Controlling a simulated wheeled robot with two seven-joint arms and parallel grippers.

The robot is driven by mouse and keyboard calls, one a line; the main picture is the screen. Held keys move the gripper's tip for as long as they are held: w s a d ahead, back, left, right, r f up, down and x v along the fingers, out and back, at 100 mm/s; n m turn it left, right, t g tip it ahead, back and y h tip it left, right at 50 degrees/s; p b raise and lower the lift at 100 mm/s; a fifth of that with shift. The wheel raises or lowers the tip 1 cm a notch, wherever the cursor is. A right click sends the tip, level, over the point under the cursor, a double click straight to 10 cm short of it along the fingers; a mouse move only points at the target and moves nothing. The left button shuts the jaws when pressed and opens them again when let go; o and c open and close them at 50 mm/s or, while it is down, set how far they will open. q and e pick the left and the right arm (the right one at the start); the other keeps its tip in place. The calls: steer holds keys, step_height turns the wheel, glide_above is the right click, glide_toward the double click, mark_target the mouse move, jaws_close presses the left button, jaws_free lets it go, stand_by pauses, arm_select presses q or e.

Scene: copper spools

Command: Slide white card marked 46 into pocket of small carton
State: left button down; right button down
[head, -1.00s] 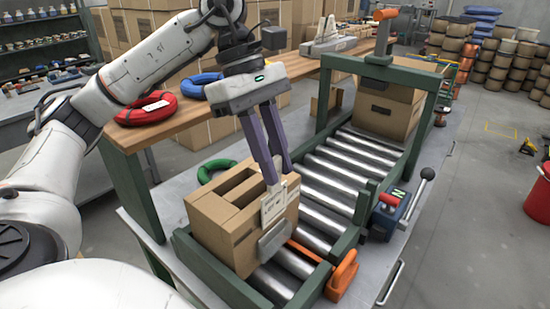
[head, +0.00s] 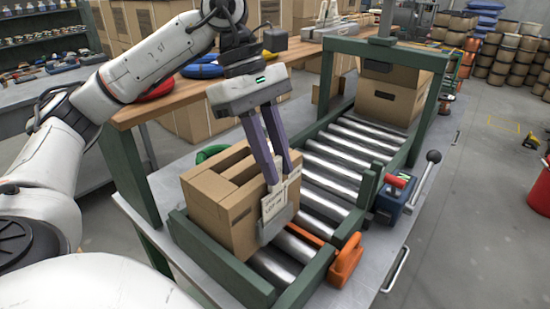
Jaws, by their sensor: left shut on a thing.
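The small carton (head: 212,207) stands open-topped at the near end of the roller conveyor. A grey pocket (head: 281,221) is on its right-hand face. My left gripper (head: 278,178) points down beside that face, its purple fingers shut on the white card (head: 273,205). The card is upright, slightly tilted, with print too small to read. Its lower edge is at the pocket's mouth and looks partly behind the grey front; I cannot tell how deep it sits. My right gripper is not in view.
Green rails (head: 218,264) flank the rollers. An orange clamp-like part (head: 345,262) and a blue box with a lever (head: 396,194) are at the right. A larger carton (head: 391,98) stands under the green frame. Bare rollers lie between the cartons.

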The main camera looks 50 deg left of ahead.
arm_select(q)
steer(key=c, duration=1.5)
jaws_free()
steer(key=p+v, duration=0.3)
steer(key=v, duration=0.7)
steer(key=shift+a+r, duration=0.1)
steer(key=shift+r, duration=0.05)
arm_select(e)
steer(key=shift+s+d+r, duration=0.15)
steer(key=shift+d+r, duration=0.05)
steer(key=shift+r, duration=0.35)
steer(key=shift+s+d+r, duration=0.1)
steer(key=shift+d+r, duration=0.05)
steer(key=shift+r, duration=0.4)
